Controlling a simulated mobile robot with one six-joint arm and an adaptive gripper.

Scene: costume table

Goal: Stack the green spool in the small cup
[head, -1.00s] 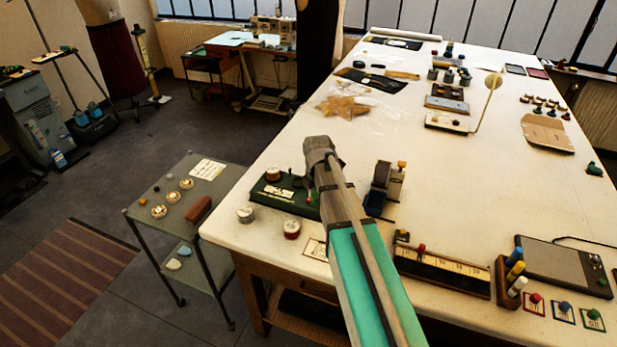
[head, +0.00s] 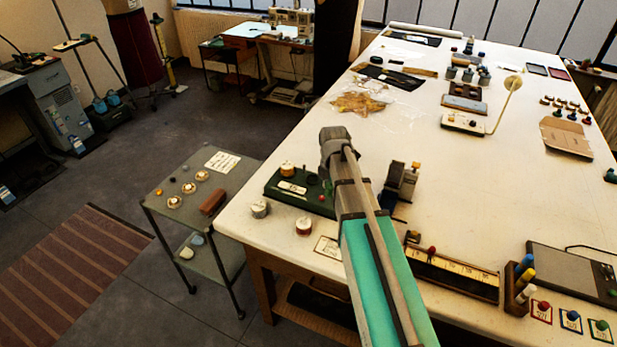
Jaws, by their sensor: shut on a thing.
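My arm reaches up the middle of the head view, over the near part of the white table (head: 495,195). My gripper is hidden behind the arm, so its fingers and anything in them do not show. I cannot make out a green spool for certain. A small dark green object (head: 610,175) lies at the table's right edge, too small to name. Several small grey cups stand in a group at the far part of the table, one of them here (head: 450,73). I cannot tell which is the small cup.
Two pale spools (head: 260,209) (head: 304,226) stand at the table's near left corner, beside a green block (head: 283,193). A grey tape dispenser (head: 403,180) stands right of my arm. A long tray (head: 450,275) and marker holder (head: 520,295) are nearer. The middle right tabletop is clear.

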